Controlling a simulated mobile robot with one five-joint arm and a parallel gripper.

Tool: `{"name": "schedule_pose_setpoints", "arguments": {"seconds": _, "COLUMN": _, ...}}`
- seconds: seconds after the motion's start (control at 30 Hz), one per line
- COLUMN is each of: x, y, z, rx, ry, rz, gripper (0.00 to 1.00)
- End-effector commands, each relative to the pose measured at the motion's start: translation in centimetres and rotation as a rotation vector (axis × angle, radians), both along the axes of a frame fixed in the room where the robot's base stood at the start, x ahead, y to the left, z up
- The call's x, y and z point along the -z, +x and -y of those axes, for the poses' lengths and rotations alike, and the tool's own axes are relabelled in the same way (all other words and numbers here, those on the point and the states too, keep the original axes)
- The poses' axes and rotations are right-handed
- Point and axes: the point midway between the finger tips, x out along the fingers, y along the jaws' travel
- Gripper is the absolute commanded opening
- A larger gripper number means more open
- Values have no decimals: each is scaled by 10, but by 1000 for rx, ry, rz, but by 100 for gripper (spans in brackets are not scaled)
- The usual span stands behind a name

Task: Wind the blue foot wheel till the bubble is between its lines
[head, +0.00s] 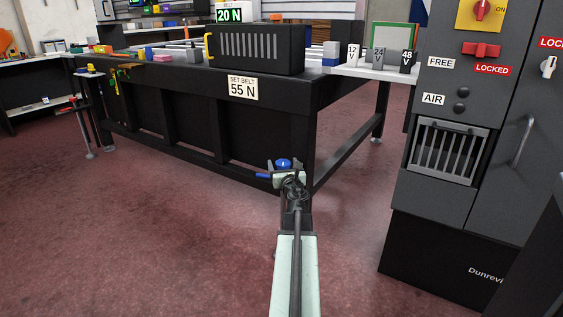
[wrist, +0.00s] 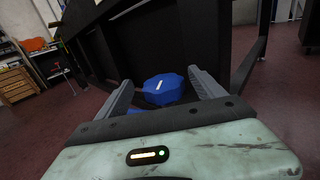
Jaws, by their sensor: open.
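The blue foot wheel (head: 283,163) is low at the near corner of the black table.
The black table (head: 190,110) carries a grilled black box (head: 255,48) and a "SET BELT 55 N" label (head: 243,87). A dark grey cabinet (head: 450,110) with levers stands at the right. Red floor (head: 150,220) is clear at the left.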

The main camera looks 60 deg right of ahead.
Motion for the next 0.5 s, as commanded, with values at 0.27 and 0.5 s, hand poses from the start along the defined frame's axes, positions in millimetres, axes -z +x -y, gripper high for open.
{"name": "schedule_pose_setpoints", "arguments": {"seconds": 0.27, "x": 0, "y": 26, "z": 34, "rx": 4, "ry": 1, "rz": 1, "gripper": 79}}
{"name": "schedule_pose_setpoints", "arguments": {"seconds": 0.5, "x": 0, "y": 25, "z": 34, "rx": 5, "ry": 1, "rz": 1, "gripper": 70}}
